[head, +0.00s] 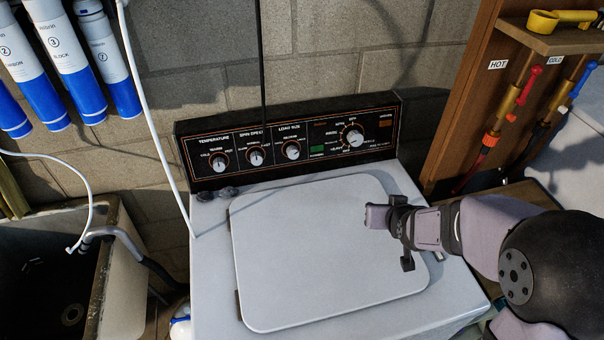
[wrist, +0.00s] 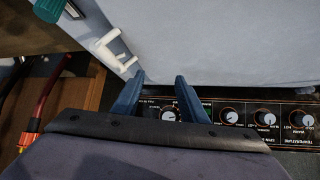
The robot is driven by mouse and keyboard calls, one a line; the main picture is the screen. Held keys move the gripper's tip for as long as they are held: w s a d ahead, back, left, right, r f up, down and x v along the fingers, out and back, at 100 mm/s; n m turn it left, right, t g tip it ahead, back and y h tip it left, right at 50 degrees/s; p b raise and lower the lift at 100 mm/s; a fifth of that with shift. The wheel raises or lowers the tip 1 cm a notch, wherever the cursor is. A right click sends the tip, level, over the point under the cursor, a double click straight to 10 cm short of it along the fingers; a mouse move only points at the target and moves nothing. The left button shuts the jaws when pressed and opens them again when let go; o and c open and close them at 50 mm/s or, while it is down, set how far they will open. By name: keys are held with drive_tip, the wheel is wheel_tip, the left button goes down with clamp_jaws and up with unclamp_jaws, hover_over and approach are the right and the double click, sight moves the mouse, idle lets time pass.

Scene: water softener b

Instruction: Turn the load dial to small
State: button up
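The load size dial (head: 291,151) is the third small round knob from the left on the black control panel (head: 310,160) of the washer. It has a pale face and a dark rim; its exact setting is too small to read. In the wrist view the load size dial (wrist: 229,117) appears upside down, to the right of the fingers. My gripper (head: 388,218) is above the right part of the white lid, in front of the panel and apart from the dial. In the wrist view my gripper (wrist: 160,76) has its two fingers spread with nothing between them.
The temperature dial (head: 220,162) and spin speed dial (head: 256,157) are left of the load dial. A larger timer dial (head: 353,136) is to its right. The white lid (head: 315,260) is closed and clear. A sink (head: 60,270) stands left; hot and cold pipes are right.

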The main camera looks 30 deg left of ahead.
sight(294, 155)
drive_tip(key=a+y, duration=0.1)
drive_tip(key=a, duration=0.2)
drive_tip(key=a+n+t+y, duration=0.1)
drive_tip(key=a, duration=0.7)
drive_tip(key=shift+w+a+r+n+t+y, duration=0.2)
drive_tip(key=shift+w+r+n+t+y, duration=0.1)
drive_tip(key=shift+r+n+y, duration=0.1)
drive_tip(key=s+a+r+y, duration=0.1)
drive_tip(key=a, duration=0.4)
drive_tip(key=s+a+r+n+t+y, duration=0.1)
drive_tip(key=s+a+y, duration=0.1)
drive_tip(key=a, duration=0.4)
drive_tip(key=shift+r+n+y+b, duration=0.15)
drive_tip(key=shift+n+y+b, duration=0.15)
drive_tip(key=b+x, duration=0.1)
drive_tip(key=x, duration=0.7)
drive_tip(key=shift+w+a, duration=0.15)
drive_tip(key=shift+w, duration=0.1)
drive_tip(key=shift+w+a, duration=0.1)
drive_tip(key=shift+w, duration=0.05)
drive_tip(key=c, duration=0.6)
